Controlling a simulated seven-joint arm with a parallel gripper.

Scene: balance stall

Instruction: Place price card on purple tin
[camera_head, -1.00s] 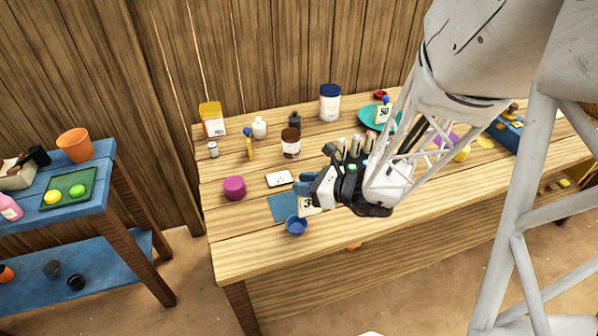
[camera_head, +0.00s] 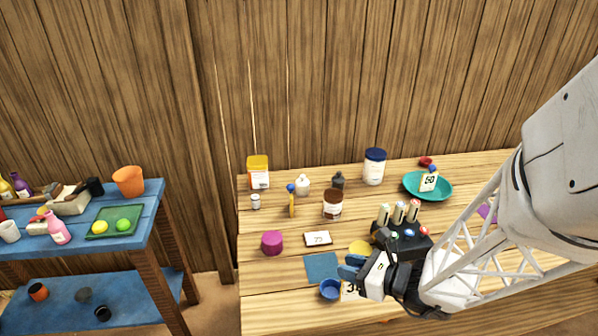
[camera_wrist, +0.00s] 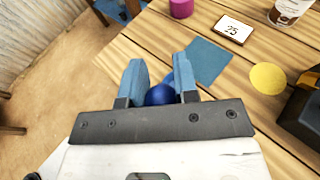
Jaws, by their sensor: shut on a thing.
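The purple tin (camera_head: 272,243) is a short magenta cylinder standing on the table, left of my gripper and farther back. It also shows at the top edge of the wrist view (camera_wrist: 181,8). Its top looks bare.
A card reading 25 (camera_wrist: 232,29) lies between tin and yellow disc (camera_wrist: 268,78). A brown-lidded jar (camera_head: 333,204) and dark pen holder (camera_head: 399,240) stand behind. Another card (camera_head: 428,182) stands on the teal plate (camera_head: 441,193).

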